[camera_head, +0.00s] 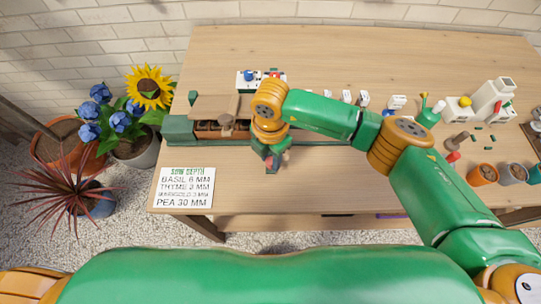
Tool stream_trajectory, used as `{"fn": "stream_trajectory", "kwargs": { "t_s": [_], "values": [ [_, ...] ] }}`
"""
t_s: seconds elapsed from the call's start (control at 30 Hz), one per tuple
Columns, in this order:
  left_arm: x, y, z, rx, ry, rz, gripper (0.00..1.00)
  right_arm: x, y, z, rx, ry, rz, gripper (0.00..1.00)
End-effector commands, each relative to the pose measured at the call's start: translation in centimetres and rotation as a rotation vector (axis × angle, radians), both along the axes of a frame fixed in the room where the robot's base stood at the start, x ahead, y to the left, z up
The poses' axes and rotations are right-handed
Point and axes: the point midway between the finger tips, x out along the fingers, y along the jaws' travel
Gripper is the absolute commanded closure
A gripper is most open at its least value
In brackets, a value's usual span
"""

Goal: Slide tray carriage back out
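A dark brown tray (208,126) with several compartments sits in a long green track (179,128) on the left of the bench. My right gripper (272,165) points down at the right end of the tray, at the track's front edge. The wrist covers the tray's right end, and I cannot tell whether the fingers touch it or are closed. The carriage under the tray is mostly hidden. My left gripper is out of view.
A white box with blue and red knobs (247,80) stands behind the track. A sowing-depth card (184,188) lies at the bench's front left. White devices (490,98) and small pots (483,174) stand at right. Potted flowers (137,140) stand on the floor at left.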

Motion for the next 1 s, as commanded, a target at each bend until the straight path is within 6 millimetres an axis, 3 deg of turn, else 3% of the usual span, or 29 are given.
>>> {"fn": "stream_trajectory", "kwargs": {
  "t_s": [0.03, 0.1, 1.0],
  "values": [
    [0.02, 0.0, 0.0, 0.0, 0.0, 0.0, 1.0, -0.01, 0.0, 0.01, 0.0, 0.0, 0.0, 0.84],
    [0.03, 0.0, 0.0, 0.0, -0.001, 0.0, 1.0, -0.01, 0.0, 0.02, 0.001, 0.001, 0.0, 1.0],
    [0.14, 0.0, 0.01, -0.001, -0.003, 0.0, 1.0, -0.01, 0.03, 0.04, 0.001, 0.001, 0.0, 1.0]
  ]
}}
